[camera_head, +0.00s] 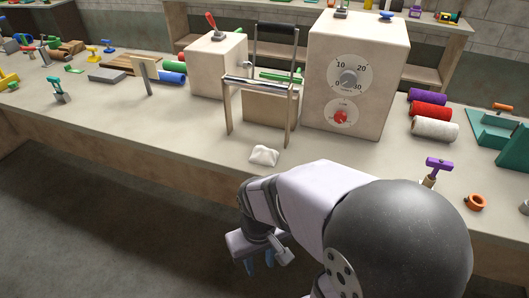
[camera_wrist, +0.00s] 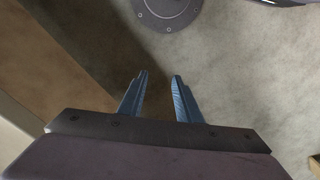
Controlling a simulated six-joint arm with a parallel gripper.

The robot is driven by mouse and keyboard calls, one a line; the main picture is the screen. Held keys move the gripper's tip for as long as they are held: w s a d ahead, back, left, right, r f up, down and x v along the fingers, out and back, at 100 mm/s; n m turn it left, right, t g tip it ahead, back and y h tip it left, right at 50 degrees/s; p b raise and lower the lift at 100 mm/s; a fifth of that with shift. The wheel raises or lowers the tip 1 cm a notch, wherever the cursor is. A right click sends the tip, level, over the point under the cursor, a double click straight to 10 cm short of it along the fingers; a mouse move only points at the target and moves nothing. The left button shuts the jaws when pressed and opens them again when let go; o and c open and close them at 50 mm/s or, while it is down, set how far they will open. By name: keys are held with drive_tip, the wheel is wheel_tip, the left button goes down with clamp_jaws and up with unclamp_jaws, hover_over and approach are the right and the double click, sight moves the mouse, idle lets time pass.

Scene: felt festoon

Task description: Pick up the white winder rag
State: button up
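The white winder rag (camera_head: 264,155) is a small crumpled cloth lying on the workbench (camera_head: 190,135) near its front edge, in front of the wooden frame (camera_head: 260,105). My gripper (camera_head: 260,262) is in front of the bench, lower in the head view than the rag and apart from it. In the wrist view my gripper (camera_wrist: 158,76) shows two blue fingers spread apart, with nothing between them. The rag is not seen in the wrist view.
A box with dials (camera_head: 348,75) stands behind and right of the rag. Coloured rolls (camera_head: 435,128), a purple-handled tool (camera_head: 438,165) and an orange ring (camera_head: 475,202) lie to the right. The bench left of the rag is mostly bare.

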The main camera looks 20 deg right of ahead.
drive_tip(key=shift+o, duration=0.4)
drive_tip(key=o, duration=1)
drive_tip(key=shift+o, duration=0.2)
drive_tip(key=shift+r, duration=0.1)
